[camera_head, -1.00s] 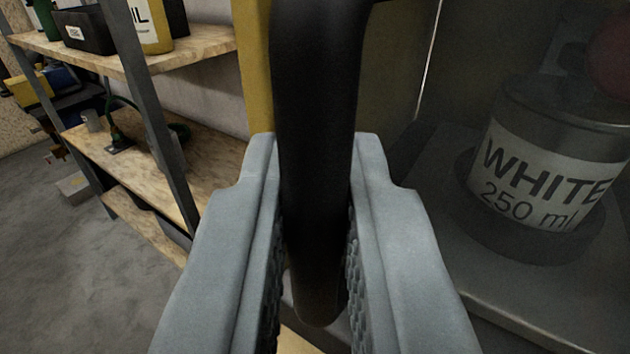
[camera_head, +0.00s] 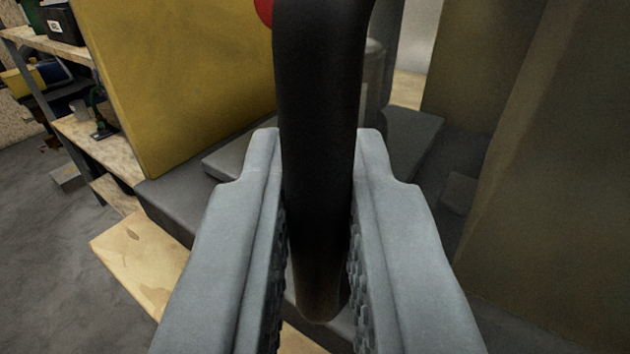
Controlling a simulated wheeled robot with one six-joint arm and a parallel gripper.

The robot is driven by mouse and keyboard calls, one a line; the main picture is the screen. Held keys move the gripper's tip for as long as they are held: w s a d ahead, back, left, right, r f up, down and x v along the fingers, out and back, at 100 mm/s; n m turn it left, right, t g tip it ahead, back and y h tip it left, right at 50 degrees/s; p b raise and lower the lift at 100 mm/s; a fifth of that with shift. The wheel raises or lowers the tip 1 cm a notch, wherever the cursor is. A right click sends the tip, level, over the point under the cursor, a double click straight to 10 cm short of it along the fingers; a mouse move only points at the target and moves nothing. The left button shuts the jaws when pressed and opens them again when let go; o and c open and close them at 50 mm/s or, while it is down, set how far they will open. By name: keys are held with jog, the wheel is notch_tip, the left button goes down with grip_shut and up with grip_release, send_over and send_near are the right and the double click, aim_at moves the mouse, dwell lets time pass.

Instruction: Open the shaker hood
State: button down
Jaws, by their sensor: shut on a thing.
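My gripper (camera_head: 318,235) is shut on a black upright handle (camera_head: 318,130), one finger on each side of it. I take this bar to be the handle of the shaker hood; where it joins the hood is out of view. A yellow panel (camera_head: 190,75) of the shaker stands to the left behind the handle. The shaker's dark grey base (camera_head: 180,200) spreads below it. A grey bottle (camera_head: 374,75) is mostly hidden behind the handle, and its label does not show. A bit of red (camera_head: 264,10) shows left of the handle.
A brownish panel (camera_head: 550,150) fills the right side. The shaker stands on a light wooden surface (camera_head: 140,255), whose edge shows at lower left. Shelves (camera_head: 95,140) with containers stand at far left.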

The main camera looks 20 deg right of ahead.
jog(key=s+d, duration=0.2)
jog(key=s, duration=0.1)
jog(key=s+d, duration=0.1)
jog(key=s, duration=0.1)
jog(key=shift+d, duration=0.3)
jog(key=c, duration=1.5)
grip_release()
jog(key=shift+c, duration=0.2)
jog(key=v, duration=1.7)
jog(key=shift+s, duration=0.15)
jog(key=shift+a, duration=0.15)
